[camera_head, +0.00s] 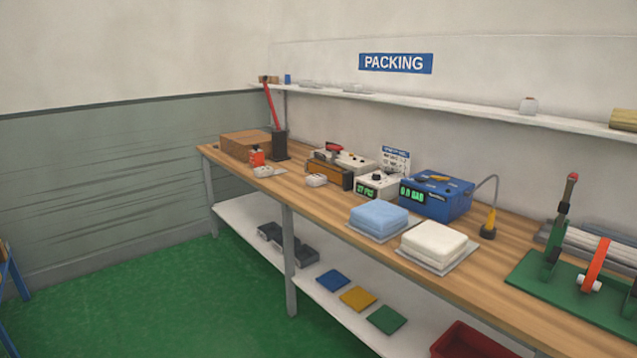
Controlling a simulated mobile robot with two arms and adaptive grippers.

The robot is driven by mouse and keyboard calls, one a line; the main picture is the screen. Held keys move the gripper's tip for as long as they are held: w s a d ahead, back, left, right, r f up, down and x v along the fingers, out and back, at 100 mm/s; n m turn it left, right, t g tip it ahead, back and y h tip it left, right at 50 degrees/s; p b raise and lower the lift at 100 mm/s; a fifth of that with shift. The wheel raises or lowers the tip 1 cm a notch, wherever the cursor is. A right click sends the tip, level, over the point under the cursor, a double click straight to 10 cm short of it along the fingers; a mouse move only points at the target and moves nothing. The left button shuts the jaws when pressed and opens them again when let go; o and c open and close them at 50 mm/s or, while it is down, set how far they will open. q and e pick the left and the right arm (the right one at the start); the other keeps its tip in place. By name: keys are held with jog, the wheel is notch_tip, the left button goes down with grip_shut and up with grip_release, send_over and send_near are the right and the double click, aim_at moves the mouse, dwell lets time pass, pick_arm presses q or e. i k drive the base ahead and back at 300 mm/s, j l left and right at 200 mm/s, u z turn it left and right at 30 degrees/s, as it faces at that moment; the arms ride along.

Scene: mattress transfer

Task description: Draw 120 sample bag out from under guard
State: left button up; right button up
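No bag marked 120 can be made out in the head view. No part is plainly readable as a guard either. A bench device with a brown front bar and red handle (330,178) stands mid-bench; whether anything lies under it is too small to tell. A green-based machine with an upright lever (560,278) and an orange ring (594,262) stands at the right, cut off by the picture edge. Neither of my grippers is in view.
The wooden bench (485,282) runs along the wall. It carries a blue box with a green display (437,197), a blue pad stack (379,216) and a white pad stack (433,241). A lower shelf (318,292) holds coloured mats and a red bin (468,342). Green floor (150,300) is clear.

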aim_at(313, 180)
jog(key=i+j, duration=0.25)
jog(key=i, duration=0.25)
jog(key=i+j+z, duration=0.15)
jog(key=i, duration=0.3)
jog(key=i+j, duration=0.35)
jog(key=i, duration=0.15)
jog(key=z, duration=0.05)
